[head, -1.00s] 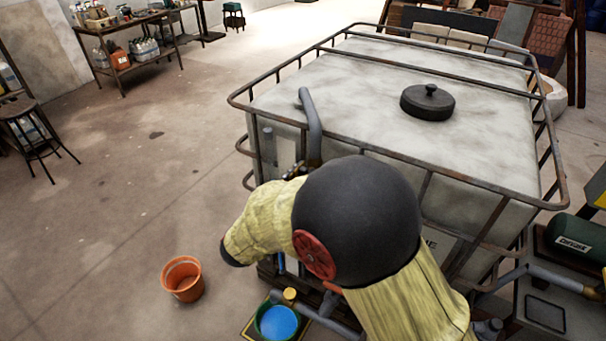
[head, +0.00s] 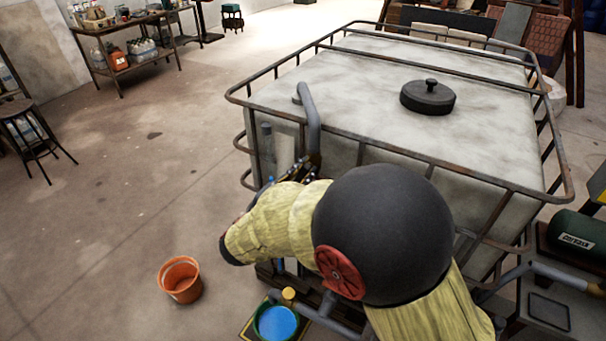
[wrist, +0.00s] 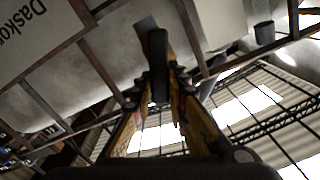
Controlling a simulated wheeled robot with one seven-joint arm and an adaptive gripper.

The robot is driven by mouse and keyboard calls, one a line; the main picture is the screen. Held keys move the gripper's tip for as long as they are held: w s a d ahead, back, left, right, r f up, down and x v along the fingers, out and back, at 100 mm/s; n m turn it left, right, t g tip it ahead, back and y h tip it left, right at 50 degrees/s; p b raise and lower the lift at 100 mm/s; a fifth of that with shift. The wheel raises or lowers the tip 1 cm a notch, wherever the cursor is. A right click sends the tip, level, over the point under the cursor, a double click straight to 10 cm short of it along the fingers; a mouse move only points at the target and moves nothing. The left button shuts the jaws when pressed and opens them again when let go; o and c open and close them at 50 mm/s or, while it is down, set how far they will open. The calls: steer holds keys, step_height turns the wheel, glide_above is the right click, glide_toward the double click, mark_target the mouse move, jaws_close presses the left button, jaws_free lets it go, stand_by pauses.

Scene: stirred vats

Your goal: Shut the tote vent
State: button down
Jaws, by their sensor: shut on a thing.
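The tote is a large whitish tank (head: 340,85) in a rusty metal cage. A black lid with a knob (head: 428,98) sits on its top. A grey bent pipe (head: 308,115) rises over the near left edge. My gripper (head: 312,165) is low beside this pipe, mostly hidden by my arm. In the wrist view my gripper (wrist: 160,85) is shut on a dark upright handle (wrist: 158,55), its fingers on both sides. I cannot tell for sure whether this handle belongs to the vent. The handle is hidden in the head view.
An orange bucket (head: 181,281) stands on the floor at lower left. A green tub of blue liquid (head: 276,322) stands below my arm. A green drum (head: 570,242) and pipes are at right. A shelf table (head: 125,55) is far left. The left floor is mostly clear.

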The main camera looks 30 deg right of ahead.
steer(key=m+b, duration=0.3)
steer(key=shift+s+d+f+m, duration=0.2)
steer(key=shift+s+f+m, duration=0.05)
steer(key=shift+f+m, duration=0.15)
steer(key=shift+s+d+f+m+b, duration=0.1)
steer(key=shift+f+m+b, duration=0.1)
steer(key=shift+m+b, duration=1.1)
steer(key=shift+s+f+m+b, duration=0.1)
steer(key=shift+f+m+b, duration=0.15)
steer(key=shift+m+b, duration=1.05)
steer(key=shift+s+d+f+m+b, duration=0.15)
steer(key=shift+m+b, duration=0.45)
steer(key=shift+m, duration=1.4)
steer(key=shift+a+f, duration=0.1)
steer(key=c, duration=1.7)
jaws_free()
steer(key=shift+c, duration=0.2)
steer(key=v, duration=1.2)
